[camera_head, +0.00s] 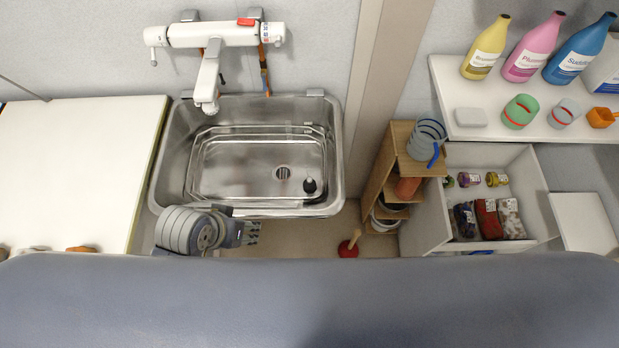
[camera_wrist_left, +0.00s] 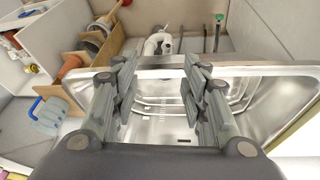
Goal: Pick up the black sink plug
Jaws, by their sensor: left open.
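The black sink plug (camera_head: 309,185) sits at the right front part of the metal sink basin (camera_head: 334,150), to the right of the round drain (camera_head: 283,172). My left gripper (camera_head: 255,232) is at the front edge of the basin, to the left of the plug and nearer to me, apart from it. In the left wrist view my left gripper (camera_wrist_left: 157,95) is open and empty, with the basin (camera_wrist_left: 255,110) behind its fingers. I cannot make out the plug in that view. My right gripper is not in view.
A white tap (camera_head: 208,80) overhangs the basin's back left. A white counter (camera_head: 75,170) lies left. A wooden shelf (camera_head: 391,150) and an open drawer (camera_head: 535,190) stand right. A red plunger (camera_head: 348,248) is on the floor in front of the shelf.

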